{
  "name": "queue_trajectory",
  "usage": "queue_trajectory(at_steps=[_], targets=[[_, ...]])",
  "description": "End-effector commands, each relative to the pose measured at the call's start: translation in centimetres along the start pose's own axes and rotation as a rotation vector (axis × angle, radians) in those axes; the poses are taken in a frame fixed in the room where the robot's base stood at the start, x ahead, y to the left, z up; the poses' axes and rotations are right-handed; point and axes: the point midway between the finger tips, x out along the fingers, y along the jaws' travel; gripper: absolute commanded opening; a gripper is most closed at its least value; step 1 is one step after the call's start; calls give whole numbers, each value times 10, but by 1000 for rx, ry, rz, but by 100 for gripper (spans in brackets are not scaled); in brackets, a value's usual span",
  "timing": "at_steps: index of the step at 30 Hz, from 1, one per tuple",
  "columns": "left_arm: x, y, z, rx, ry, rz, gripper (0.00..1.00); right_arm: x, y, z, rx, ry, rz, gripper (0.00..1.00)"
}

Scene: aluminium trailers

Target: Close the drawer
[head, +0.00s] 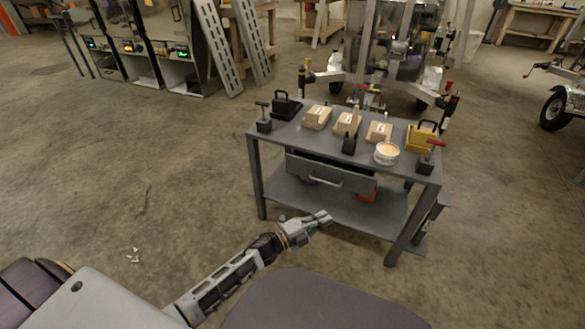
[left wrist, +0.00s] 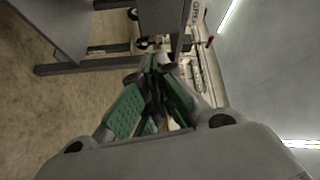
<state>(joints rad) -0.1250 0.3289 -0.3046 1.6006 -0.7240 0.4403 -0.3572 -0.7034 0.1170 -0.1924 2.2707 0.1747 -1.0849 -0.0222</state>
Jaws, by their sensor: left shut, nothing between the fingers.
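The grey drawer (head: 331,177) hangs under the top of a grey metal workbench (head: 285,140). Its front stands out from the bench, with a dark gap between it and the tabletop, so it looks partly open. A light bar handle (head: 318,180) is on its front. My left gripper (head: 326,217) is shut and empty, in front of and below the drawer front in the head view, apart from the handle. In the left wrist view its green-padded fingers (left wrist: 158,80) are together, with grey metal bench parts beyond. My right gripper is not in view.
The tabletop holds cardboard boxes (head: 346,123), a white tub (head: 387,153), a yellow case (head: 421,137) and a black case (head: 286,106). Bare concrete floor (head: 170,170) is clear to the left.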

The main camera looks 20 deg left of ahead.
Motion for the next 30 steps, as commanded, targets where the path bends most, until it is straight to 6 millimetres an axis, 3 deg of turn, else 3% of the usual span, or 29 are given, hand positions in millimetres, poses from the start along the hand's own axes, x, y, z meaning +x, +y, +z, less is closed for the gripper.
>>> queue_trajectory(at_steps=[7, 12, 18, 24, 30], targets=[[-22, -17, 36, 102, -180, -42, 0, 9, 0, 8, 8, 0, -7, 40], [-43, -38, 75, 376, -328, -7, 0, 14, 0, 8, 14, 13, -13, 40], [-60, -62, 108, 691, -440, 69, 0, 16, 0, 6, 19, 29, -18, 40], [-73, -78, 130, 989, -507, 168, 0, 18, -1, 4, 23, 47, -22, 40], [-78, -84, 139, 1257, -538, 274, 0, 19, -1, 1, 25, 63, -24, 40]])
